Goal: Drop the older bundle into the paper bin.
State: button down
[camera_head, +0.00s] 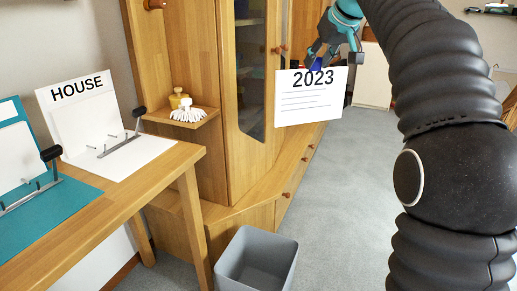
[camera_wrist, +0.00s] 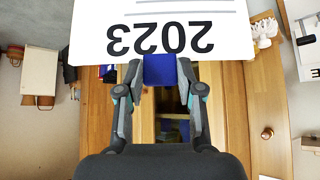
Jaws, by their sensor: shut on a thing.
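My gripper (camera_head: 338,60) is shut on the blue tab at the edge of a white paper bundle marked 2023 (camera_head: 308,103). The bundle hangs upright in the air in front of the wooden cabinet. In the wrist view the bundle (camera_wrist: 160,15) shows upside down, with the blue tab (camera_wrist: 159,69) between the two fingers (camera_wrist: 158,85). A grey open bin (camera_head: 258,262) stands on the floor below and left of the bundle. The visible inside of the bin looks empty. No other dated bundle can be read in these views.
A wooden table (camera_head: 120,198) at left holds a white HOUSE file board (camera_head: 78,115) with a lever clip and a teal board (camera_head: 50,215). A small shelf (camera_head: 180,117) with a white brush juts from the cabinet (camera_head: 190,60). Grey floor (camera_head: 345,190) right of the bin is clear.

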jog(key=w+a+f+n, duration=0.1)
jog(key=f, duration=0.3)
jog(key=w+a+f+n+g+y+b, duration=0.1)
jog(key=a+f, duration=0.1)
jog(key=f, duration=0.2)
jog(key=w+a+f+n+y, duration=0.1)
jog(key=f, duration=0.4)
jog(key=shift+w+a+f+n, duration=0.1)
jog(key=shift+w+a+n, duration=0.05)
jog(key=shift+a+n, duration=0.2)
jog(key=s+a+f+n+g+b, duration=0.1)
jog(key=a+f+n, duration=0.1)
jog(key=f, duration=1.2)
jog(key=s+a+f+n+g+y+b, duration=0.1)
jog(key=s+a+f+b, duration=0.1)
jog(key=f, duration=1.2)
jog(key=s+a+f+n+g+y+b, duration=0.1)
jog(key=a+f+n+b, duration=0.1)
jog(key=f, duration=1.2)
jog(key=shift+s+a+n+g, duration=0.15)
jog(key=shift+a+n+g, duration=0.2)
jog(key=shift+a, duration=0.5)
jog(key=c, duration=0.7)
grip_release()
jog(key=shift+o, duration=0.2)
jog(key=v, duration=1.2)
jog(key=shift+d, duration=0.1)
